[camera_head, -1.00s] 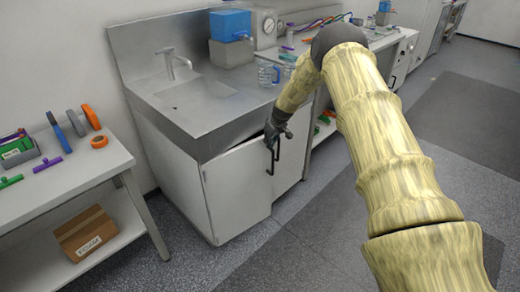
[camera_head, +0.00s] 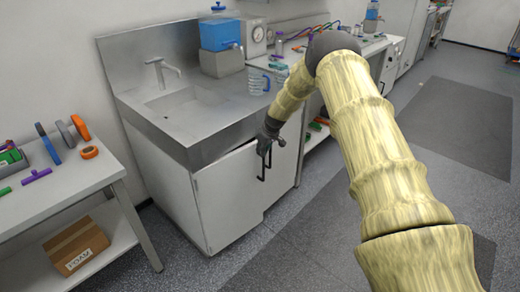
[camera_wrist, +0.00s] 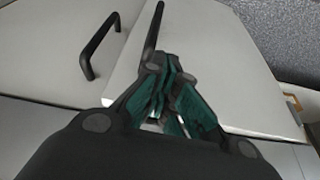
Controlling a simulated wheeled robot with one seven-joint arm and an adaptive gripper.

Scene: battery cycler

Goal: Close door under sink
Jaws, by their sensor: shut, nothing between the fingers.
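The sink cabinet (camera_head: 165,165) has pale grey doors under a steel sink. A door (camera_head: 225,200) with a black bar handle (camera_head: 263,165) faces me. A thin dark gap shows along its top edge near my gripper; I cannot tell how far it stands open. My gripper (camera_head: 268,143) is shut and empty at the top of that handle, by the door's upper edge. In the wrist view my gripper (camera_wrist: 168,100) points at a pale door panel (camera_wrist: 225,55) with a dark handle (camera_wrist: 152,35) just beyond the fingertips. A second panel (camera_wrist: 45,50) with its own black handle (camera_wrist: 100,42) lies to the left.
A side table (camera_head: 75,185) with tools stands at left, a cardboard box (camera_head: 78,248) on its lower shelf. A blue container (camera_head: 220,33) and a clear jug (camera_head: 258,82) stand by the sink. The floor before the cabinet is clear.

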